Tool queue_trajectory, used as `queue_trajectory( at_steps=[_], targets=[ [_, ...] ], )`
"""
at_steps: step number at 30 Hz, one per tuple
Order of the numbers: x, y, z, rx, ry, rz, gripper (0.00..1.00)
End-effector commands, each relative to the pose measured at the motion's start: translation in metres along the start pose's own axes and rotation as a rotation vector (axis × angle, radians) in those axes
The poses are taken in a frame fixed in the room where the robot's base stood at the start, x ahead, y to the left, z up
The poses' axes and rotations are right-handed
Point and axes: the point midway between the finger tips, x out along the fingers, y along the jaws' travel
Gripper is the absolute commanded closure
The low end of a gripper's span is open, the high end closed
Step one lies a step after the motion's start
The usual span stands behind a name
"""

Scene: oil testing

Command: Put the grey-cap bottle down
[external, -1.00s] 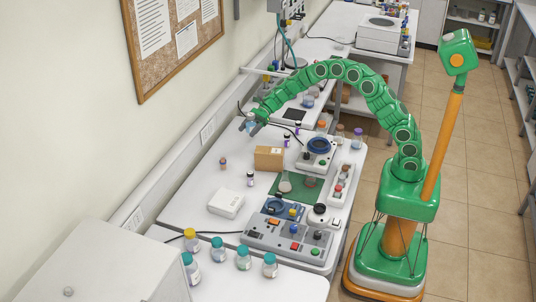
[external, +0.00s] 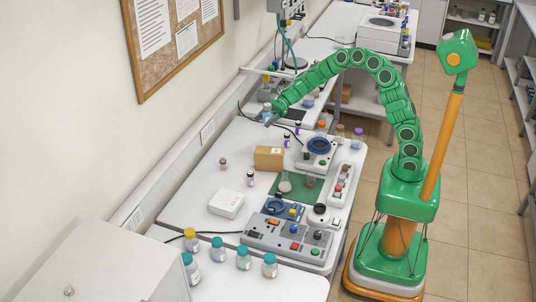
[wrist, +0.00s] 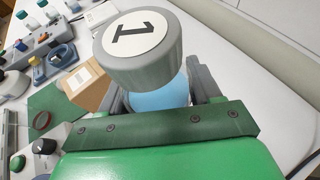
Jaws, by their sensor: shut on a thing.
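The grey-cap bottle shows large in the wrist view, with a grey ribbed cap (wrist: 137,45) marked "1" on a white disc and a light blue body (wrist: 160,95) below it. My gripper (wrist: 160,100) is shut on the bottle's body, a grey finger on each side. In the external view my gripper (external: 272,119) is at the far left part of the white bench (external: 225,155), near the wall. The bottle is hard to make out there, and I cannot tell whether its base touches the bench.
A cardboard box (external: 269,158) stands nearer on the bench, with small vials (external: 250,179) around it. A green mat (external: 308,190), a white box (external: 226,204) and a grey control panel (external: 285,240) lie further forward.

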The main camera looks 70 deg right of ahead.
Motion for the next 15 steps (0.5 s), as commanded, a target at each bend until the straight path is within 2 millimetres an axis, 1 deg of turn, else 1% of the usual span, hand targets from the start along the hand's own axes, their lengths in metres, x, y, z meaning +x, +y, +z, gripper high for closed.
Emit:
queue_trajectory(
  at_steps=[1,6,10,15],
  targets=[
    [-0.010,-0.007,-0.001,0.021,-0.006,-0.042,0.75],
    [-0.046,-0.034,-0.012,0.090,-0.008,-0.209,0.75],
    [-0.067,-0.045,-0.024,0.136,-0.005,-0.312,0.75],
    [-0.087,-0.051,-0.033,0.172,-0.007,-0.410,0.75]
  ],
)
